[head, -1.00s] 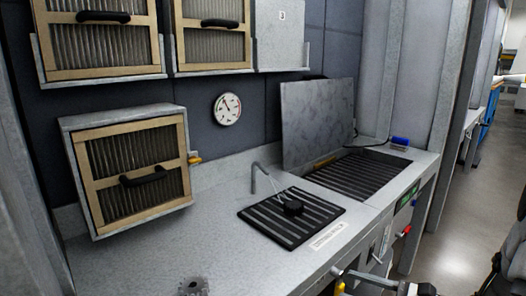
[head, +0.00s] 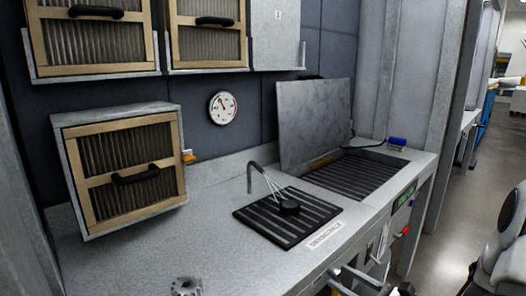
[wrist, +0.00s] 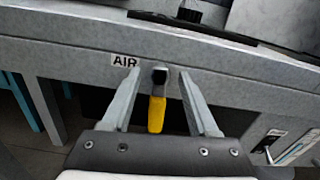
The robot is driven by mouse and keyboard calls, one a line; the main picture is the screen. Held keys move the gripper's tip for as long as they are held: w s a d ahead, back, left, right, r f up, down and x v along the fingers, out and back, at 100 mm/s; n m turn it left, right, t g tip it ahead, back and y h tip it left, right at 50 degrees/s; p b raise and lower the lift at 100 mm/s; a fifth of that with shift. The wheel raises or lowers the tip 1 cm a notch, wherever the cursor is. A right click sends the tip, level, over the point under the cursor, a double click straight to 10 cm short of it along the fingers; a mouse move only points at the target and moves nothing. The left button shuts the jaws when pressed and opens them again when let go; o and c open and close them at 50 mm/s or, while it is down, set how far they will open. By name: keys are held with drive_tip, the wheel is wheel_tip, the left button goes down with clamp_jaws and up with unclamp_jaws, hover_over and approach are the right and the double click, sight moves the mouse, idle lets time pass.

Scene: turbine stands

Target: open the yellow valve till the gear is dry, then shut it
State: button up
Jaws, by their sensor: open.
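The yellow valve handle (wrist: 157,114) is under the bench edge below an AIR label, pointing down in the wrist view. My gripper (wrist: 159,78) is open with one finger on each side of it, gaps showing on both sides. In the head view my gripper (head: 345,279) is at the bottom edge, partly cut off. A dark round piece (head: 288,207), possibly the gear, lies on the black slatted grate (head: 253,224) under a bent nozzle (head: 251,175). Pale streaks run from the nozzle to it. Its wetness is too small to tell.
A grey toothed gear (head: 186,287) lies at the bench's front left. A filter box (head: 122,172) stands at left. A round gauge (head: 222,107) hangs on the wall. A raised lid (head: 315,123) stands behind a second grate (head: 356,174). A red-handled fitting (head: 405,230) is under the bench.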

drive_tip(key=shift+w+a, duration=0.3)
drive_tip(key=shift+w, duration=0.1)
idle(0.3)
clamp_jaws()
idle(1.2)
unclamp_jaws()
